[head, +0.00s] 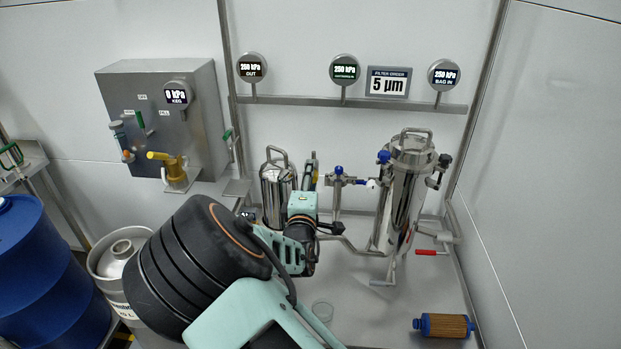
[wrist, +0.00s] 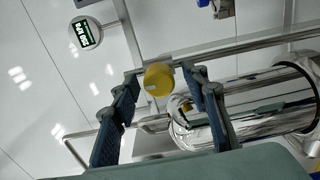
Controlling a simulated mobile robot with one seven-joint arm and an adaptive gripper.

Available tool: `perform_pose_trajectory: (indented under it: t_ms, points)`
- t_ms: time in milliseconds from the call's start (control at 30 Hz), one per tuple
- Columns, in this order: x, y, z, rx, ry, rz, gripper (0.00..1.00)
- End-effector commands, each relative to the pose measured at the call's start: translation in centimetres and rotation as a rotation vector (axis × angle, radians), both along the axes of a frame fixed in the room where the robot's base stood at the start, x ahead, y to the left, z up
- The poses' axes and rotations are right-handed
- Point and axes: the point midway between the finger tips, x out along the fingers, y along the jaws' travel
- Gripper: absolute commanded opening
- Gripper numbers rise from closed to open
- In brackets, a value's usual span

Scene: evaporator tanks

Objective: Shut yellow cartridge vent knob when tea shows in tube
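In the wrist view, the round yellow vent knob (wrist: 157,80) sits between the two dark fingers of my gripper (wrist: 164,72). The fingers are spread, with a small gap showing on each side of the knob. A polished cartridge housing (wrist: 255,105) lies to the right of the fingers in that view. In the head view, the shorter steel housing with a loop handle (head: 277,188) stands behind my arm, with a bit of yellow (head: 314,178) just right of it. My arm hides the housing's lower part. I cannot make out tea in a vent tube.
A taller steel housing (head: 406,195) with blue knobs stands at right, a red-handled valve (head: 432,252) beside it. An orange-and-blue filter cartridge (head: 444,326) lies at front right. Gauges line the rail (head: 350,103); the keg gauge (head: 177,96) reads 0 kPa. A blue drum (head: 40,270) stands left.

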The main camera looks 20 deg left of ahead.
Motion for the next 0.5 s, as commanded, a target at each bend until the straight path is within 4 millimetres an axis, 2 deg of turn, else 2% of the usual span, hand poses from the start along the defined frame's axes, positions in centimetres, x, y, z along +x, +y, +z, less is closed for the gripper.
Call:
perform_pose_trajectory:
  t_ms: [267, 367, 500]
  points:
    - [-0.8, -0.1, 0.0, 0.0, 0.001, 0.001, 0.41]
    - [-2.2, -0.4, -0.1, 0.0, 0.002, 0.002, 0.41]
    - [-5.1, -1.1, -0.1, -0.001, 0.003, 0.003, 0.41]
